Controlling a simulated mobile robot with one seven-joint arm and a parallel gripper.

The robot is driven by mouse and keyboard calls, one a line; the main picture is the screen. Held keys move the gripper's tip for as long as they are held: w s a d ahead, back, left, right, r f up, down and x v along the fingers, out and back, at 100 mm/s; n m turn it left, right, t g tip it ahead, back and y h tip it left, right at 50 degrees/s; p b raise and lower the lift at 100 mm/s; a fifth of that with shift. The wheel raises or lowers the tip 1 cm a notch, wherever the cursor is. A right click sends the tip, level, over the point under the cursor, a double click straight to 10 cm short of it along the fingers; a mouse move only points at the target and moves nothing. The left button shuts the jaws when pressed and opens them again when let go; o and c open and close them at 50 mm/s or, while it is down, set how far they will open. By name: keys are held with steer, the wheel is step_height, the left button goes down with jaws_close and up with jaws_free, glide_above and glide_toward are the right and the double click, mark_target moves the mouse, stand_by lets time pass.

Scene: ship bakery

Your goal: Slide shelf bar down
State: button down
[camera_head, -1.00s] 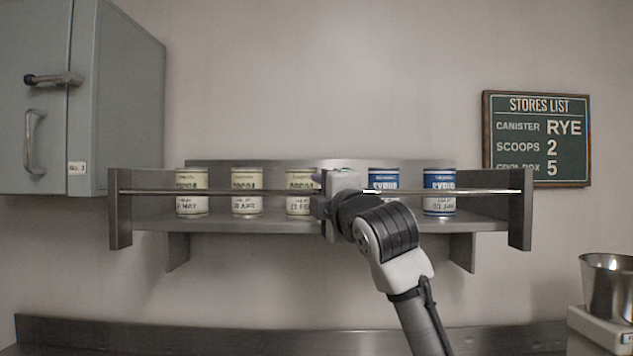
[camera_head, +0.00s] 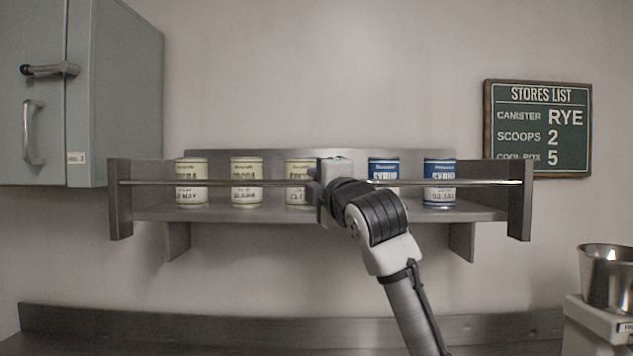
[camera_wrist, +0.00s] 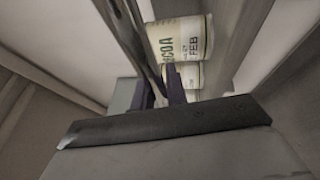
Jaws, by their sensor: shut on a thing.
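The shelf bar (camera_head: 230,182) is a thin metal rod across the front of the wall shelf (camera_head: 250,214), running between its two end panels. It passes in front of the cans at about mid-height. My gripper (camera_head: 318,186) is shut on the bar near its middle, and its body hides that stretch of the bar. In the wrist view the bar (camera_wrist: 138,38) runs up and away from my gripper (camera_wrist: 158,95), beside the cocoa cans (camera_wrist: 180,40).
Cream cocoa cans (camera_head: 246,190) stand left and blue syrup cans (camera_head: 439,190) right on the shelf, behind the bar. A grey cabinet (camera_head: 125,95) hangs left. A stores list board (camera_head: 538,125) hangs right. A metal container (camera_head: 606,278) stands lower right.

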steer(key=shift+f, duration=0.1)
step_height(320, 180, down, 4)
steer(key=shift+b, duration=1.2)
steer(key=c, duration=1.4)
jaws_free()
